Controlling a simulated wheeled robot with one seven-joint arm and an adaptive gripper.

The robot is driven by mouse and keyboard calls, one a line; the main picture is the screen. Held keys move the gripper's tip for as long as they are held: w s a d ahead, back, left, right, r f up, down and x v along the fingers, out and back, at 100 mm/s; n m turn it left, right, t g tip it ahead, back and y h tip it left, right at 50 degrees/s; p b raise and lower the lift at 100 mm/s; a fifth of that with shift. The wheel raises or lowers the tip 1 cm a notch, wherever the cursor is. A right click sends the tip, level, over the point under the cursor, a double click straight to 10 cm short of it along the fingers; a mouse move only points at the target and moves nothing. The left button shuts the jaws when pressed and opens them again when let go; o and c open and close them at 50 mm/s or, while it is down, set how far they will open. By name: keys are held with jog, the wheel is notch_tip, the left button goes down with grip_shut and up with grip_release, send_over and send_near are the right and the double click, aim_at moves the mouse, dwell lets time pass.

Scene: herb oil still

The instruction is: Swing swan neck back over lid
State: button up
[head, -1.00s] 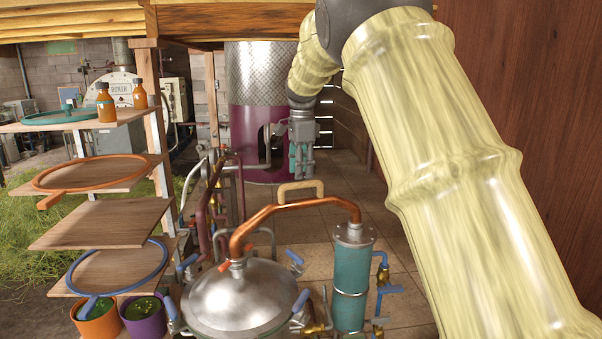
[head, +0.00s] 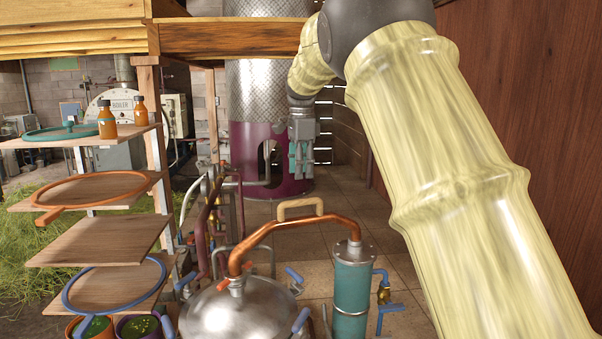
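The swan neck (head: 290,223) is a bent copper pipe with a pale wooden handle (head: 299,208) on its top. Its left end comes down at the middle of the domed steel lid (head: 232,313), by the short spout there. I cannot tell whether the two are joined. Its right end meets the top of the teal condenser cylinder (head: 352,290). My gripper (head: 301,176) hangs pointing down beyond and above the handle, apart from it, with nothing seen in it. Its teal fingers look close together, but their gap is too small to judge.
Wooden shelves at left hold a teal ring (head: 62,132), an orange ring (head: 92,189), a blue ring (head: 115,284) and two orange bottles. A purple column (head: 250,150) stands behind. Tiled floor at centre right is clear.

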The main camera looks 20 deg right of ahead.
jog(key=shift+s+r, duration=0.1)
jog(key=shift+r, duration=1.8)
notch_tip(320, 180, up, 12)
jog(key=shift+s, duration=0.15)
